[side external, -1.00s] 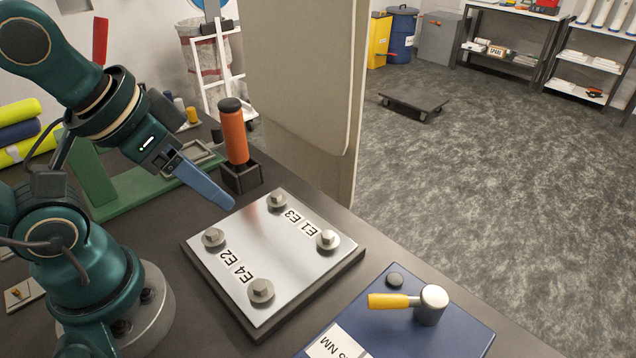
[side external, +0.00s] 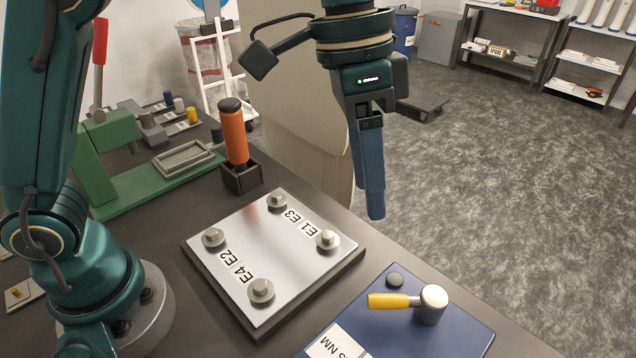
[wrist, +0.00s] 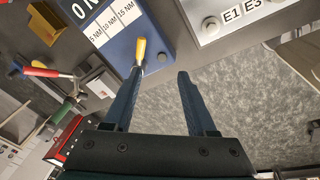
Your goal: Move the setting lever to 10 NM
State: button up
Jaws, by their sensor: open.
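The setting lever has a yellow handle (side external: 390,301) and a round grey pivot (side external: 432,298) on a blue base (side external: 450,338). In the side view the handle points left. The lever (wrist: 141,48) also shows in the wrist view, near a white label strip (wrist: 112,20) reading 5 NM, 10 NM and 15 NM. I cannot tell which mark it is set to. My gripper (side external: 376,214) hangs pointing down, above and behind the lever, apart from it.
A metal plate (side external: 262,240) with several bolts and labels E1 to E4 lies left of the base. An orange-handled tool (side external: 234,135) stands in a dark holder behind it. A green stand (side external: 105,165) is at the back left. The space around my gripper is clear.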

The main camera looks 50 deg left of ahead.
jog(key=m+g, duration=0.1)
jog(key=g, duration=0.1)
send_over(384, 294)
jog(key=w, duration=0.1)
notch_tip(384, 294, down, 6)
jog(key=shift+s+a+f+m+y, duration=0.1)
jog(key=shift+a+f+m+y, duration=0.1)
jog(key=shift+f, duration=0.2)
jog(key=shift+s+a+f+m+y, duration=0.1)
jog(key=shift+f+y, duration=0.1)
jog(key=shift+f, duration=0.2)
jog(key=shift+s+d+f, duration=0.15)
jog(key=shift+f, duration=0.9)
jog(key=shift+s+d+f, duration=0.1)
jog(key=shift+d+f, duration=0.05)
jog(key=shift+f, duration=0.85)
grip_shut()
